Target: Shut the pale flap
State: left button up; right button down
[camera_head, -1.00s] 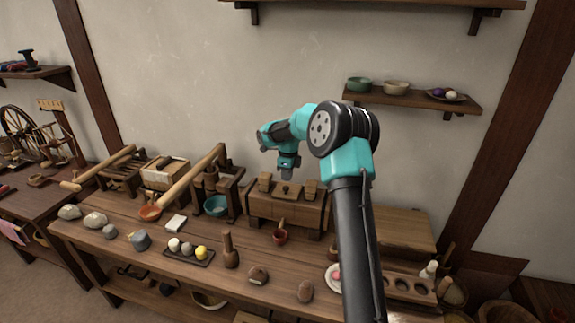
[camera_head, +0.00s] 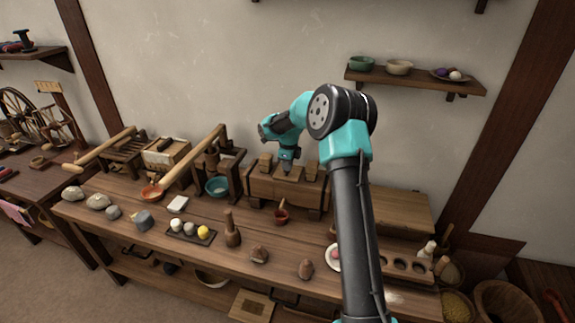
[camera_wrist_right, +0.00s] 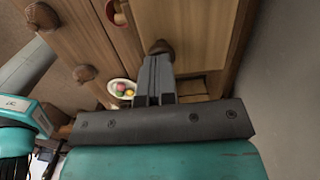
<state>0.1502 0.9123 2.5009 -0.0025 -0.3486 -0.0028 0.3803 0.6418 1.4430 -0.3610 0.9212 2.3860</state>
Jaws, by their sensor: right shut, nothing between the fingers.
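A brown wooden chest (camera_head: 262,192) stands at the back of the bench, with small blocks on its top. Its broad, lighter wood panel (camera_wrist_right: 195,20) fills the upper right wrist view and may be the pale flap; I cannot tell its angle. A dark round knob (camera_wrist_right: 160,47) sits on that panel. My right gripper (camera_head: 287,172) points down at the chest's top, shut and empty. In the right wrist view its fingertips (camera_wrist_right: 158,60) are right by the knob and partly cover it; I cannot tell whether they touch. My left gripper is out of view.
A red cup (camera_head: 281,215) stands in front of the chest. A plate (camera_head: 334,258) with coloured balls lies to the right, partly behind my arm. A teal bowl (camera_head: 217,186) sits left of the chest. A shelf (camera_head: 415,82) with bowls hangs above.

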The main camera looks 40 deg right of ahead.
jog(key=shift+s+a+f, duration=0.2)
jog(key=shift+a+f, duration=0.05)
jog(key=shift+f, duration=0.35)
notch_tip(320, 180, up, 15)
jog(key=shift+s, duration=0.25)
jog(key=shift+d, duration=0.1)
